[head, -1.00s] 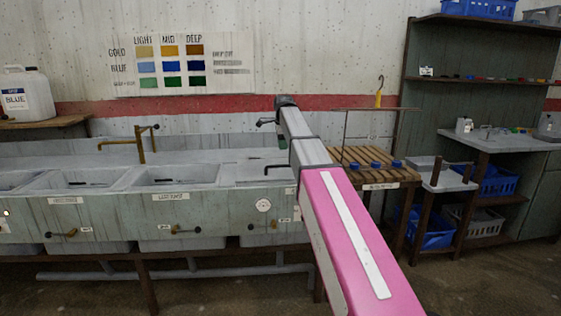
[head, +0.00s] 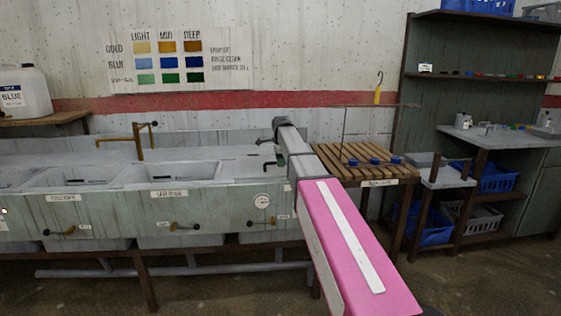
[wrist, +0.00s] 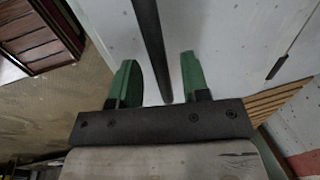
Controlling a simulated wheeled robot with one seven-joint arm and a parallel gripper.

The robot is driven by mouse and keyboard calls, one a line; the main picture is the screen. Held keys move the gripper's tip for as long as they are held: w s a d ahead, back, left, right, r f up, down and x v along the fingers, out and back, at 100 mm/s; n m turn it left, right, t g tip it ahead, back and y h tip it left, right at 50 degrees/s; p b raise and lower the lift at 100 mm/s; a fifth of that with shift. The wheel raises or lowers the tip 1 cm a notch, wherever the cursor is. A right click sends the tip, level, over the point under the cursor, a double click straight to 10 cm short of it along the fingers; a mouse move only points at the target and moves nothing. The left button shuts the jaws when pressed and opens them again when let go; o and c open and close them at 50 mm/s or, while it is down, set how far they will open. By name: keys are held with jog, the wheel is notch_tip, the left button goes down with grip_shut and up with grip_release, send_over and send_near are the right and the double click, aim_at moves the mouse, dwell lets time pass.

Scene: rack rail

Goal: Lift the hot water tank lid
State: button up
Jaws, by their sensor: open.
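The hot water tank lid (head: 250,170) is a flat pale grey cover at the right end of the sink unit, lying level and closed. A dark bar handle (head: 274,163) shows on it, partly behind my arm. My gripper (head: 266,143) is just above the lid in the head view. In the wrist view, its two green fingers (wrist: 162,78) are open. The dark bar (wrist: 147,40) runs between them, over the pale lid surface (wrist: 110,28). I cannot tell exactly how far the fingertips are above the lid.
Open basins (head: 175,174) and a brass tap (head: 138,142) are left of the lid. A slatted wooden table (head: 335,160) with blue-topped items stands right, under a thin metal frame with a hanging hook (head: 378,92). A round dial (head: 262,200) is on the front panel.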

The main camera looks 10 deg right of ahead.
grip_shut()
jog(key=shift+w+r, duration=0.2)
jog(key=shift+r, duration=0.3)
jog(key=w+r, duration=1.1)
jog(key=r, duration=0.2)
jog(key=shift+s, duration=0.1)
grip_release()
jog(key=shift+f, duration=0.1)
